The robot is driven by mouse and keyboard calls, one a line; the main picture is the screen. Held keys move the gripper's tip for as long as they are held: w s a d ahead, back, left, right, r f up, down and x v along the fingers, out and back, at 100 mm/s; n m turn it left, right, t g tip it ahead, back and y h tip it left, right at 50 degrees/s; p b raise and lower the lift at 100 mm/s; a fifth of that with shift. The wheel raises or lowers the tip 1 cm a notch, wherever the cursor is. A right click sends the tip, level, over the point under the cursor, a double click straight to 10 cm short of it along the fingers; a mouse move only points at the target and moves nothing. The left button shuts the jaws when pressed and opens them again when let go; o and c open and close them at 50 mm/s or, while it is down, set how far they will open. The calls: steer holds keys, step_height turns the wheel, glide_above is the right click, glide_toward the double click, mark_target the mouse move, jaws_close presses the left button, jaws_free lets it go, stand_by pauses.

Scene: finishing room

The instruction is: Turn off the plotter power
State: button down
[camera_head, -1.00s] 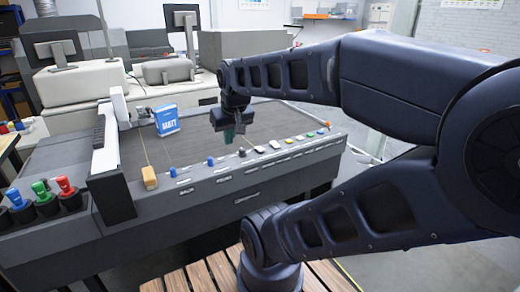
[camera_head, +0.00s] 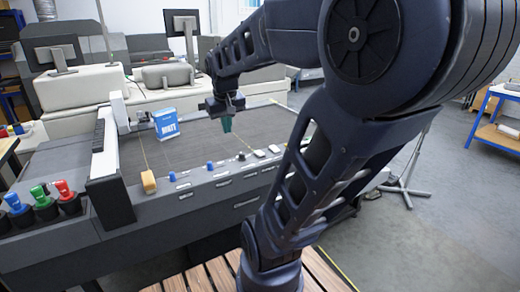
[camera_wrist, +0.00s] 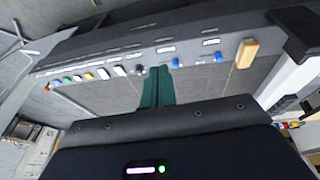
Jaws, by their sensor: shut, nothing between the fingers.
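The plotter is the large grey flatbed machine; its bed (camera_head: 190,155) has a control strip along the front edge (camera_head: 205,190). The strip carries blue knobs (camera_head: 210,165), a dark knob (camera_head: 241,156) and pale buttons (camera_head: 259,153). In the wrist view the strip shows a dark knob (camera_wrist: 140,70), blue knobs (camera_wrist: 218,57) and a row of coloured buttons (camera_wrist: 78,78). Labels are too small to read, so I cannot tell which control is the power. My gripper (camera_head: 227,124), with green fingertips, is shut and empty above the bed, behind the strip. Its fingers (camera_wrist: 158,85) point towards the strip, near the dark knob.
A blue-and-white box (camera_head: 166,123) stands on the bed. Coloured pens (camera_head: 40,197) sit at the front left. My arm hides the strip's right part.

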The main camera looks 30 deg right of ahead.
steer(key=w+d+g, duration=0.2)
steer(key=w+d, duration=0.3)
steer(key=w, duration=0.4)
steer(key=g+y, duration=0.1)
steer(key=g, duration=0.2)
glide_above(261, 154)
steer(key=w, duration=0.3)
step_height(261, 154, down, 12)
steer(key=shift+w+f, duration=0.2)
steer(key=shift+f, duration=0.15)
steer(key=f, duration=0.4)
steer(key=s+f, duration=0.1)
steer(key=f, duration=0.4)
steer(key=s+f, duration=0.1)
steer(key=f, duration=0.3)
steer(key=shift+s+f, duration=0.1)
steer(key=shift+f, duration=0.2)
